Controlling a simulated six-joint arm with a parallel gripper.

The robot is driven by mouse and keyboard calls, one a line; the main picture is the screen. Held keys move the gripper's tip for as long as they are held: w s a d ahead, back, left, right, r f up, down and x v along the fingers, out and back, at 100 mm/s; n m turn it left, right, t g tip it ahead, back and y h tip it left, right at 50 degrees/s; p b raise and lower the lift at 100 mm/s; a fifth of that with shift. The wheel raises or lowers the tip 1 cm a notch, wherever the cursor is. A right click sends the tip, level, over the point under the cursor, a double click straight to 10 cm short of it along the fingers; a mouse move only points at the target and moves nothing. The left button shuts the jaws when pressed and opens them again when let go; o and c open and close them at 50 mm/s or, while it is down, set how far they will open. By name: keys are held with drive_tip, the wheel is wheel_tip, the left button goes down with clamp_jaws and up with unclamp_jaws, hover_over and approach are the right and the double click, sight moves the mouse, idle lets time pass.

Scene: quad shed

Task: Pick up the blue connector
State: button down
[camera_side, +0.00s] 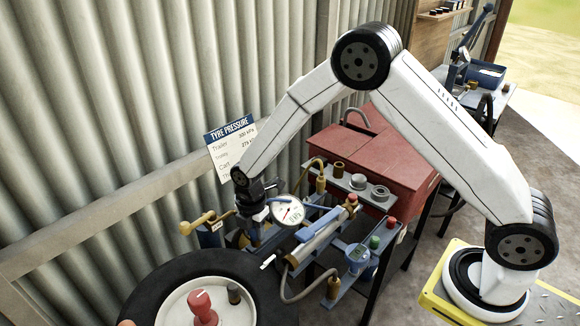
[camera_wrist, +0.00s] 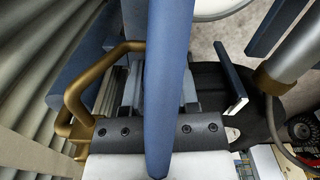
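In the side view my gripper (camera_side: 254,232) points down among the fittings at the left end of the work stand, beside the round gauge (camera_side: 287,211). A short blue part (camera_side: 278,200) shows just right of it; I cannot tell for sure that it is the blue connector. In the wrist view a long blue bar (camera_wrist: 168,70) crosses the middle, close to the camera, and hides much of my gripper (camera_wrist: 160,95). A brass bent pipe (camera_wrist: 75,95) is close at the left.
A tyre (camera_side: 160,285) with a red knob (camera_side: 202,307) lies in front. A red toolbox (camera_side: 385,150) stands behind. The corrugated wall (camera_side: 130,110) is close at the left.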

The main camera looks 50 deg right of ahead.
drive_tip(key=shift+r, duration=0.1)
idle(0.3)
drive_tip(key=shift+r, duration=0.8)
drive_tip(key=s+d+r, duration=0.2)
drive_tip(key=s+r, duration=0.9)
drive_tip(key=s, duration=0.2)
drive_tip(key=shift+s+d, duration=0.15)
drive_tip(key=shift+s, duration=0.25)
drive_tip(key=shift+r, duration=0.1)
